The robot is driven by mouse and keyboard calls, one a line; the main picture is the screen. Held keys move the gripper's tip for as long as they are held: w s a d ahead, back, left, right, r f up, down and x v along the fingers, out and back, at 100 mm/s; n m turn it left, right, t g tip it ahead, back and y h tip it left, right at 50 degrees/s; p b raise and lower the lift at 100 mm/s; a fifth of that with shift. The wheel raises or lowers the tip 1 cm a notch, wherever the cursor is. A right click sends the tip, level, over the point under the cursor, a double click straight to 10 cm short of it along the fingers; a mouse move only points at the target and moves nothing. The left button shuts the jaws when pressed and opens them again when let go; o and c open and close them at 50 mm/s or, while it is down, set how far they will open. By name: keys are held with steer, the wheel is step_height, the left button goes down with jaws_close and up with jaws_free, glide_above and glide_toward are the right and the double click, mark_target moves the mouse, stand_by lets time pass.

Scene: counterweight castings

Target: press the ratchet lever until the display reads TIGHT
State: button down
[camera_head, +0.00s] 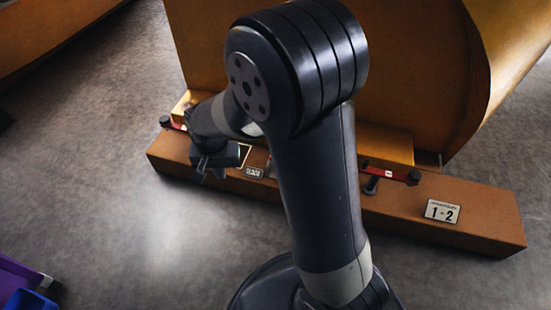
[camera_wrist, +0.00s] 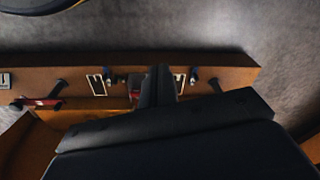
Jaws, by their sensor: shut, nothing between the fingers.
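My gripper (camera_head: 203,172) is shut and empty at the left part of a brown beam. In the wrist view its dark fingers (camera_wrist: 158,78) reach over the beam, between two pale-framed plates. A red ratchet part (camera_wrist: 136,84) shows beside the fingers, partly hidden; I cannot tell whether they touch its lever. A small display (camera_head: 253,172) on the beam's front seems to read SLACK, though the text is tiny. Another red ratchet (camera_head: 390,173) with a dark lever (camera_head: 372,186) sits further right; it also shows in the wrist view (camera_wrist: 40,103).
The brown beam (camera_head: 487,226) lies on grey floor under a large orange-brown casting (camera_head: 410,60). A sign reading 1-2 (camera_head: 442,211) is on its right end. A purple and blue object (camera_head: 25,280) is at lower left. The floor before the beam's left part is clear.

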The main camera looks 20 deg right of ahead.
steer(key=w+a+f+b, duration=0.1)
steer(key=w+a+f, duration=0.1)
steer(key=a+f, duration=0.5)
steer(key=w+a+f+m+b, duration=0.1)
steer(key=a+f, duration=0.7)
steer(key=f, duration=0.1)
steer(key=shift+w+f+m, duration=0.3)
steer(key=shift+w+f, duration=0.05)
steer(key=shift+f, duration=0.05)
